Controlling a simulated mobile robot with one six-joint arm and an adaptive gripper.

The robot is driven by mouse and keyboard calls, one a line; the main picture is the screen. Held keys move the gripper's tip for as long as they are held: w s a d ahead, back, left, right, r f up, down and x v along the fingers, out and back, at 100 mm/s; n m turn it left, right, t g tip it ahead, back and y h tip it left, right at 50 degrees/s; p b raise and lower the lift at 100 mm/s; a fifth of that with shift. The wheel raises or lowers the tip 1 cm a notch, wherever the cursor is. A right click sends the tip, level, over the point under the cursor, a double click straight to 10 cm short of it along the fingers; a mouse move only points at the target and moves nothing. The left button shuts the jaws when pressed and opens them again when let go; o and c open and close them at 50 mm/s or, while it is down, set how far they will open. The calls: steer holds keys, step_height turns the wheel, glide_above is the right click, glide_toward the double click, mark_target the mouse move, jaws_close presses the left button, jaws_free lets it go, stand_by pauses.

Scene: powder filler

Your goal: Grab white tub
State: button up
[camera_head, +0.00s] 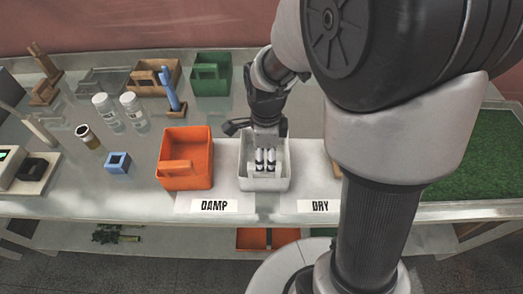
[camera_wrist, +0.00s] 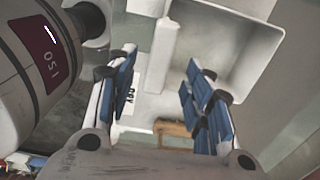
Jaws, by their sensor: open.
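The white tub (camera_head: 264,184) stands on the bench between the orange tub and my column. My gripper (camera_head: 265,160) reaches down over it, its fingers against the tub's inside as seen from the head. In the wrist view my gripper (camera_wrist: 163,92) is open, with blue finger pads spread apart. The white tub (camera_wrist: 240,40) fills the upper right there, and a white upright bar, seemingly its handle, shows in the gap between the fingers. No finger contact is visible. The arm hides part of the tub's back.
The orange tub (camera_head: 200,150) stands close on the left, behind a DAMP label (camera_head: 214,206). A DRY label (camera_head: 320,206) lies to the right. A green tub (camera_head: 210,75), bottles (camera_head: 105,110) and a blue block (camera_head: 118,163) stand further left. A green mat (camera_head: 497,150) lies far right.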

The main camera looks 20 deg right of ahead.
mark_target(265, 165)
step_height(265, 165, down, 5)
steer(key=shift+a+f+b, duration=0.1)
steer(key=shift+b, duration=0.6)
steer(key=shift+c, duration=0.2)
jaws_close()
